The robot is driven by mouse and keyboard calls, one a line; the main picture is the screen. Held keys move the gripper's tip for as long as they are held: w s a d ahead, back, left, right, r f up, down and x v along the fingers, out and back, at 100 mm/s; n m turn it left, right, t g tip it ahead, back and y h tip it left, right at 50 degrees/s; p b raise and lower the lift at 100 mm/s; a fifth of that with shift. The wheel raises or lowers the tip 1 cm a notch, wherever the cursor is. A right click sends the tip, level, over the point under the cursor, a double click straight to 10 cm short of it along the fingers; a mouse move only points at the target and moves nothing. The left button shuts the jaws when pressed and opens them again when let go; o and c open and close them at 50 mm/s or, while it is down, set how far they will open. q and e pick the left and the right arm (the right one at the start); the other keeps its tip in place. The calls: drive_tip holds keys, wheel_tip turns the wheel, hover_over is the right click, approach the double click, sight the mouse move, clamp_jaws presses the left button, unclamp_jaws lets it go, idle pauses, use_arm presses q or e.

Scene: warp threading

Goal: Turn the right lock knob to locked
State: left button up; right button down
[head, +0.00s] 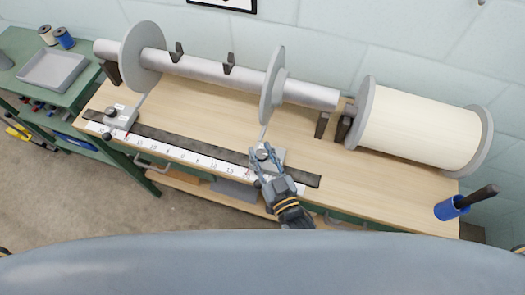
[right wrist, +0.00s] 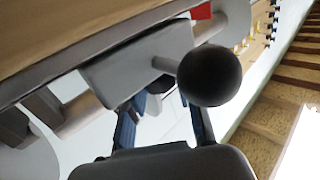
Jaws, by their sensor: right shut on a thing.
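The right slider block (head: 278,153) sits on the dark rail at the front of the wooden bench. Its lock knob (head: 262,154) is on top, between the fingertips of my right gripper (head: 263,158), which reaches in from the front and is shut on it. In the right wrist view the blue fingers (right wrist: 163,125) straddle a dark part that is mostly hidden. The slider's black ball handle (right wrist: 210,77) stands close in front of that camera, clear of the fingers. I cannot read the knob's lock marking. My left gripper is not in view.
A dark rail (head: 200,151) with a numbered scale runs along the bench front. The left slider block (head: 120,117) stands at its far end. A flanged roller (head: 205,70) and a cream warp beam (head: 420,128) lie behind.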

drive_tip(key=shift+r+m+t+h, duration=0.1)
drive_tip(key=shift+m+t+h, duration=0.3)
drive_tip(key=shift+m+h, duration=0.5)
drive_tip(key=c, duration=1)
unclamp_jaws()
drive_tip(key=shift+o, duration=0.2)
drive_tip(key=v, duration=1.2)
drive_tip(key=shift+a, duration=0.15)
drive_tip(key=shift+s, duration=0.1)
